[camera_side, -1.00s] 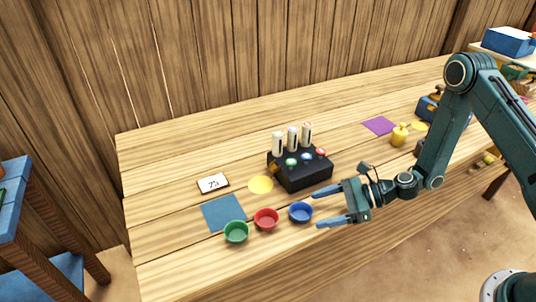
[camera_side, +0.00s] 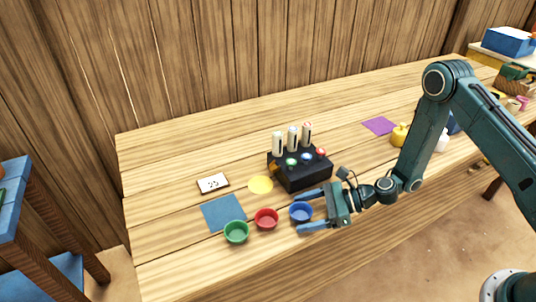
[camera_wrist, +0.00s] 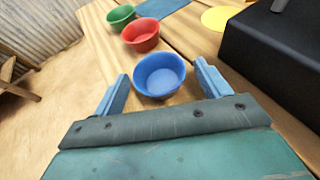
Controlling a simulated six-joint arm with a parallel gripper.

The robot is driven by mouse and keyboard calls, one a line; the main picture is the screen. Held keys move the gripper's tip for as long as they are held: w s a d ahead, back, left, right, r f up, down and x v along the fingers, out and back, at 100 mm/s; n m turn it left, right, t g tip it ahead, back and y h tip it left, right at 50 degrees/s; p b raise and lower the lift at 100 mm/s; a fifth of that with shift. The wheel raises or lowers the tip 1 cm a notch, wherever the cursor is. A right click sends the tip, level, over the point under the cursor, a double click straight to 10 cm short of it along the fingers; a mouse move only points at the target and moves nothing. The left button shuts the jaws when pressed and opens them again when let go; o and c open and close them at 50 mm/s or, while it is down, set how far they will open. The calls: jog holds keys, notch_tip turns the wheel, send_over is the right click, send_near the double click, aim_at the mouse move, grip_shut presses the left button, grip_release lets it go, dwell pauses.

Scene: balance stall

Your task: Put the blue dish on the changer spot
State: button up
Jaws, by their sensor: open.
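The blue dish (camera_side: 301,213) stands upright and empty on the wooden table near its front edge. My gripper (camera_side: 299,211) is open, with one finger on each side of the blue dish. In the wrist view the blue dish (camera_wrist: 160,78) lies between and slightly beyond the open fingers (camera_wrist: 161,70); no clear contact shows. A yellow round spot (camera_side: 260,184) lies flat and bare beside a black box (camera_side: 303,175) with coloured buttons and three upright tubes. I cannot tell for certain that this spot is the changer spot.
A red dish (camera_side: 266,219) and a green dish (camera_side: 236,232) stand in a row left of the blue dish. Behind them are a blue mat (camera_side: 222,212) and a card marked 25 (camera_side: 212,183). A purple mat (camera_side: 379,125) and a yellow weight (camera_side: 399,135) are farther right.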

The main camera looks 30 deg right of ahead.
aim_at(306, 216)
jog(key=c, duration=1.1)
jog(key=shift+r, duration=0.2)
notch_tip(306, 216, up, 20)
jog(key=shift+f, duration=0.2)
dwell(0.7)
jog(key=w+d+m+t+h, duration=0.1)
jog(key=d+m+t+h, duration=0.1)
jog(key=d, duration=0.3)
jog(key=d+r+m+t+h, duration=0.1)
jog(key=d+m+t+h, duration=0.1)
jog(key=d, duration=0.4)
jog(key=w+d+m+t+h, duration=0.1)
jog(key=d+m+t+h, duration=0.1)
jog(key=d+m, duration=0.3)
jog(key=shift+w+d+r+t+h, duration=0.2)
jog(key=shift+d+h, duration=0.1)
jog(key=shift+h, duration=0.15)
jog(key=shift+w+d+r+t+h, duration=0.1)
jog(key=shift+d+t+h, duration=0.15)
jog(key=shift+h, duration=0.2)
